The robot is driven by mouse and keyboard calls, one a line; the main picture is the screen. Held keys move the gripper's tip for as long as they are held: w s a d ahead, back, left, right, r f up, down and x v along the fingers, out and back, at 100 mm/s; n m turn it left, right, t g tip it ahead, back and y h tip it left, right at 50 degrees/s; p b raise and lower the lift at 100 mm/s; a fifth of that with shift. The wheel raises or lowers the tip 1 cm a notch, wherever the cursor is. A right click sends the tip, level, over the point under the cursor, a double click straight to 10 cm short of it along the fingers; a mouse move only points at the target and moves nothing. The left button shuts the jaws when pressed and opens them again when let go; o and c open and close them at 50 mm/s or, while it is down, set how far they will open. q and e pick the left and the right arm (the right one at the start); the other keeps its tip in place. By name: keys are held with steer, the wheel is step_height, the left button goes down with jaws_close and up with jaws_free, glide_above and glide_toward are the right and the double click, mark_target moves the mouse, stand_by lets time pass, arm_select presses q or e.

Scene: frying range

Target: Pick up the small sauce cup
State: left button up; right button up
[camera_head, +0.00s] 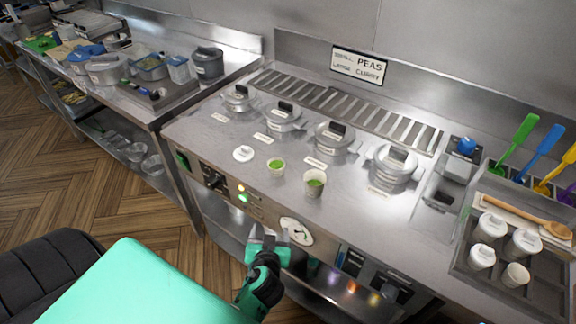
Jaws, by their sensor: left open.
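The small sauce cup (276,168), white with green contents, stands upright on the steel counter (220,150) near its front edge. A larger white cup (314,184), also with green in it, stands to its right. A white round lid (243,153) lies to the left of the small cup. My left gripper (266,238) is open and empty in front of the counter's front panel, below the small cup in the picture and apart from it.
Several lidded metal pots (282,117) stand behind the cups. A tray (462,262) with white cups and a wooden spoon (530,215) is at the right. A sign (359,65) names peas and curry. Counter around the cups is mostly clear.

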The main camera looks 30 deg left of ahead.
mark_target(276, 170)
arm_select(q)
steer(key=w+r+t, duration=0.1)
steer(key=r, duration=0.2)
steer(key=w+r+t+y, duration=0.1)
steer(key=r, duration=0.3)
steer(key=w+r+n+t, duration=0.1)
steer(key=r, duration=0.2)
steer(key=shift+w+a+r+t+y, duration=0.1)
steer(key=shift+w+r+t+y, duration=0.2)
steer(key=shift+w, duration=0.1)
steer(key=p+x, duration=0.3)
steer(key=x, duration=0.4)
steer(key=shift+w+a+f+p, duration=0.1)
steer(key=shift+w+a+p, duration=0.2)
steer(key=shift+w+p, duration=0.1)
steer(key=p+x, duration=0.1)
steer(key=x, duration=0.1)
steer(key=r+p+x, duration=0.1)
steer(key=p+x, duration=0.1)
steer(key=shift+a, duration=0.2)
steer(key=shift+w+a+f, duration=0.25)
steer(key=shift+w, duration=0.25)
steer(key=shift+c, duration=0.5)
